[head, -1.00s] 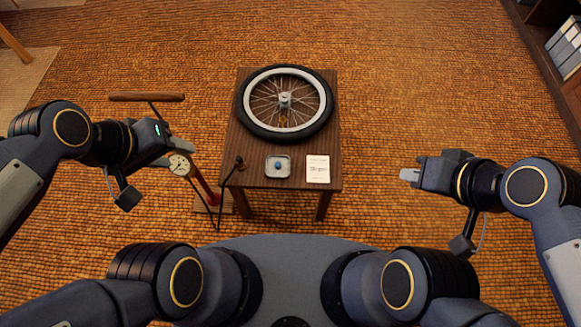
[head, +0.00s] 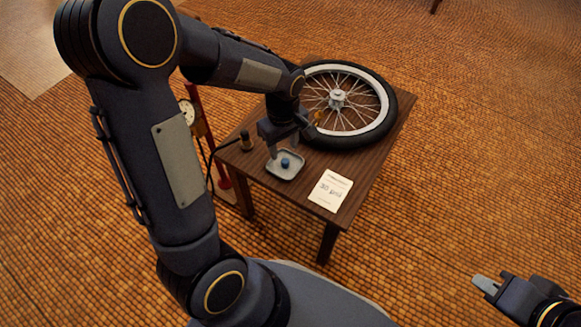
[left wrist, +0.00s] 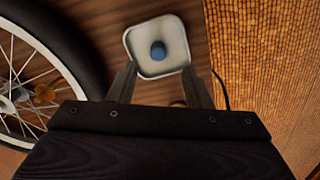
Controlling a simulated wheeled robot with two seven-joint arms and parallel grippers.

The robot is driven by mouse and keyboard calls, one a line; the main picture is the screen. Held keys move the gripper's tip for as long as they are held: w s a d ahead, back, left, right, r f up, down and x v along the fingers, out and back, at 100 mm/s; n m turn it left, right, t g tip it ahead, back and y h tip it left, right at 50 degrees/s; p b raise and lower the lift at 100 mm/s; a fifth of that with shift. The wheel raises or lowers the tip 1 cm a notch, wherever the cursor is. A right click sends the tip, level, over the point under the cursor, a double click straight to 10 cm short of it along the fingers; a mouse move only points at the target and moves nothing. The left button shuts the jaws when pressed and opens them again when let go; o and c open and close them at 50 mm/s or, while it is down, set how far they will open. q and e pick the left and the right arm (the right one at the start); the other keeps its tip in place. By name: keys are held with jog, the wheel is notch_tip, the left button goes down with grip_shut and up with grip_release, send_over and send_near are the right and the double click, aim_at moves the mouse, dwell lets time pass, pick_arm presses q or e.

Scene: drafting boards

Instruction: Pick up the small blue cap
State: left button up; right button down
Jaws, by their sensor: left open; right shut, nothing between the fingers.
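The small blue cap (head: 285,162) lies in a small pale square dish (head: 294,175) near the table's front. In the left wrist view the blue cap (left wrist: 158,50) sits at the dish's middle, beyond my fingertips. My left gripper (head: 285,154) is above the dish, with its fingers apart and nothing between them. In the left wrist view my left gripper (left wrist: 156,80) straddles the near side of the dish (left wrist: 178,28), and the cap lies between the finger lines. My right gripper (head: 484,283) is shut and empty, low at the right, away from the table.
The dark wooden table (head: 300,200) carries a spoked wheel (head: 372,135) at the back and a white printed card (head: 330,190) right of the dish. A red pump with a gauge (head: 187,112) stands beside the table, partly hidden by my arm.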

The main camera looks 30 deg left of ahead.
aim_at(284, 160)
pick_arm(q)
notch_tip(284, 160, down, 6)
jog(key=b, duration=0.3)
jog(key=shift+w+r, duration=0.15)
jog(key=shift+r, duration=0.1)
grip_shut()
